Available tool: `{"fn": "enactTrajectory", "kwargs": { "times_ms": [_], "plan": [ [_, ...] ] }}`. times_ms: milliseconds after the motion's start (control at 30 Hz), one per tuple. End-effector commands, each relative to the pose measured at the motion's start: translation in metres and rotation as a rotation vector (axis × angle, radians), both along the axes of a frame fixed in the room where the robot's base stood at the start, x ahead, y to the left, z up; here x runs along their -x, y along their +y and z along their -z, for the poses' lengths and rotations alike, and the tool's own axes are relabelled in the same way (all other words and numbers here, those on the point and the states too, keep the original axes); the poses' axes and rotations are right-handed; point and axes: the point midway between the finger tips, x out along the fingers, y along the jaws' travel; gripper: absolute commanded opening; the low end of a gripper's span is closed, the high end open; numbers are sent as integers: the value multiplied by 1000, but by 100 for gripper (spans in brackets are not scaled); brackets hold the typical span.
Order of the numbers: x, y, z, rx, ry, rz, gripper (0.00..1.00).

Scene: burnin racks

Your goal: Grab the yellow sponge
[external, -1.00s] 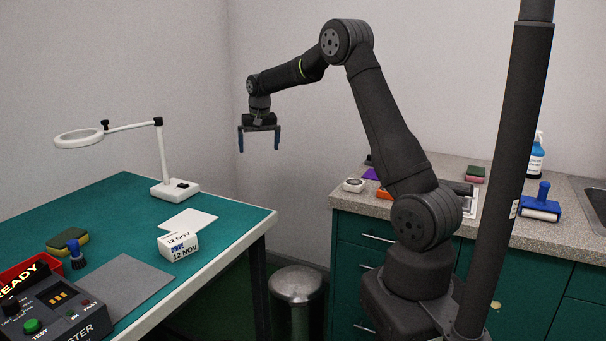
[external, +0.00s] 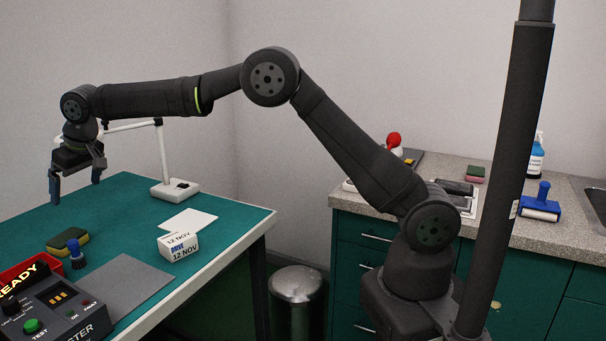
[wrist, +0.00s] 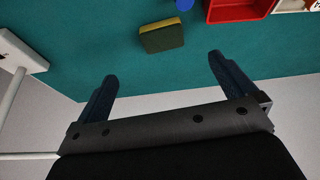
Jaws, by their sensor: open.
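The yellow sponge (external: 68,241), with a dark green scouring side on top, lies flat on the green table top.
A blue-handled brush (external: 75,254) stands close beside the sponge. A red bin (external: 25,268) and a tester box (external: 52,309) are nearby. A white magnifier lamp (external: 174,189) stands behind. A white labelled box (external: 178,246) and grey mat (external: 115,287) lie to the right.

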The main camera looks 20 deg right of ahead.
Motion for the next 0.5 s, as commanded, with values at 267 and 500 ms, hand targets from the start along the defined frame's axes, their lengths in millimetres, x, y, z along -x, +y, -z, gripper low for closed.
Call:
{"fn": "enactTrajectory", "kwargs": {
  "times_ms": [267,500],
  "plan": [
    [-9,16,46,2,0,-3,100],
    [-21,32,91,1,0,-2,100]
  ]
}}
